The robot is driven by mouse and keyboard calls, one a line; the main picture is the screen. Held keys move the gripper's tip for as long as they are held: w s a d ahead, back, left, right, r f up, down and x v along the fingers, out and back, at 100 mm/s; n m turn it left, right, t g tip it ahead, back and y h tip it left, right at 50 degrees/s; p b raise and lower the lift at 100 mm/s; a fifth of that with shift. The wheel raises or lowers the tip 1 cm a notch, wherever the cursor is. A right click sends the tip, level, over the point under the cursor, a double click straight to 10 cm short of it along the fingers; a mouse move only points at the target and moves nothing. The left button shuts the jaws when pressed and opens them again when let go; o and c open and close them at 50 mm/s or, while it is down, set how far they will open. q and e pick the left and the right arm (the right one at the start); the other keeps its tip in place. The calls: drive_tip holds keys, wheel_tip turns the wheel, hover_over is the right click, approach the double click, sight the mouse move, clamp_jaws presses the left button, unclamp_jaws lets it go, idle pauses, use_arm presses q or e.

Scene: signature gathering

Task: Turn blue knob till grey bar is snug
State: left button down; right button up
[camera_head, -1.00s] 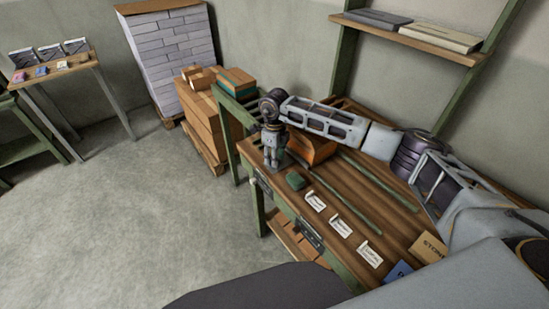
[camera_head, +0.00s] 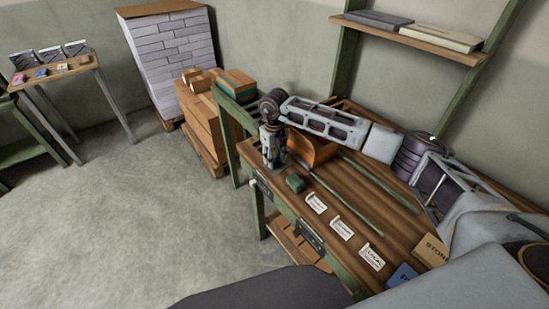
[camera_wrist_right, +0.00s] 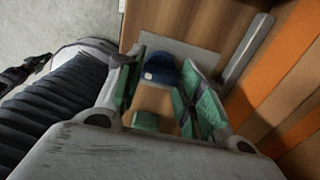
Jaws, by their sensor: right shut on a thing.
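The blue knob (camera_wrist_right: 160,68) shows in the right wrist view, in front of a grey plate on a wooden surface. My right gripper (camera_wrist_right: 160,88) has its green-padded fingers on either side of the knob and is shut on it. In the head view the right gripper (camera_head: 272,157) points down at the far left end of the workbench, and hides the knob there. A light grey bar (camera_wrist_right: 246,52) slants to the right of the knob in the wrist view. Whether it touches anything snugly cannot be told. My left gripper is out of view.
An orange-sided thing (camera_head: 322,150) stands close beside my right gripper. Cardboard boxes (camera_head: 202,125) stand behind. The floor at left is clear.

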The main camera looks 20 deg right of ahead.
sight(274, 159)
drive_tip(key=shift+w+r, duration=0.1)
drive_tip(key=o, duration=1)
drive_tip(key=shift+r, duration=0.1)
wheel_tip(274, 159, up, 12)
idle(0.4)
drive_tip(key=shift+f, duration=0.2)
